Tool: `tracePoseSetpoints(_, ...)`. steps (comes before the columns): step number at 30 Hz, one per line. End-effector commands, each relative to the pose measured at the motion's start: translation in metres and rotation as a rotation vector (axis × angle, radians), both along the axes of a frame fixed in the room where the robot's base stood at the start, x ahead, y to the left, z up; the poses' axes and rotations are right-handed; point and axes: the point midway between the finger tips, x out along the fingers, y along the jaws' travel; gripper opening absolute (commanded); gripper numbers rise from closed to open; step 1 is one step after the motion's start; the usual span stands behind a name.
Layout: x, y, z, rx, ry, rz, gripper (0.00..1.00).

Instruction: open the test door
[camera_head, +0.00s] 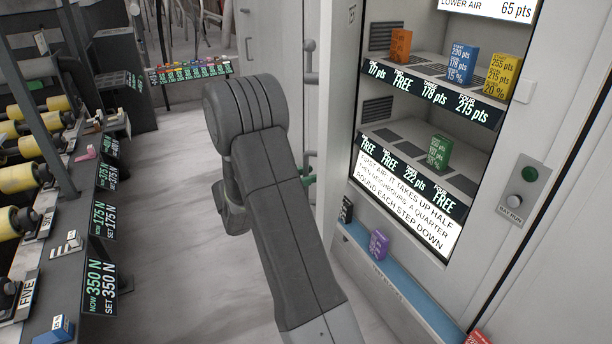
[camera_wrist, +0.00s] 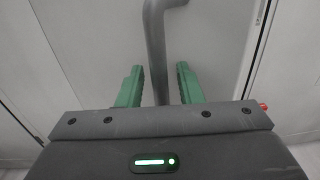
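The door (camera_wrist: 215,45) is a pale panel filling much of the wrist view. Its grey bar handle (camera_wrist: 156,45) runs down the middle and bends at the top. In the head view the upper part of the handle (camera_head: 311,65) shows on the pale front left of the shelf cabinet. My gripper (camera_wrist: 160,68) is open, with one green finger on each side of the bar and a gap to it on both sides. In the head view my arm hides most of the gripper; only a bit of green (camera_head: 307,180) shows beside the wrist.
A lit shelf cabinet (camera_head: 342,150) with small coloured boxes stands on the right, with a blue ledge (camera_head: 405,290) below. A button panel (camera_head: 521,188) is at far right. A bench with yellow rollers (camera_head: 20,178) is on the left. The grey floor (camera_head: 175,200) between is clear.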

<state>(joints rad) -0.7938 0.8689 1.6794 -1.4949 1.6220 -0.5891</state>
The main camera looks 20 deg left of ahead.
Motion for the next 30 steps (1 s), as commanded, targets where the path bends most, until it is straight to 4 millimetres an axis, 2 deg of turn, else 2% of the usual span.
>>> tracePoseSetpoints(5,-0.011,0.015,-0.001,0.0,-0.001,0.004,0.33)
tracePoseSetpoints(18,-0.071,0.086,-0.001,0.001,-0.001,0.005,0.33)
tracePoseSetpoints(24,-0.085,0.102,0.0,0.0,-0.001,0.001,0.33)
tracePoseSetpoints(30,-0.089,0.105,0.0,0.0,0.0,0.0,0.33)
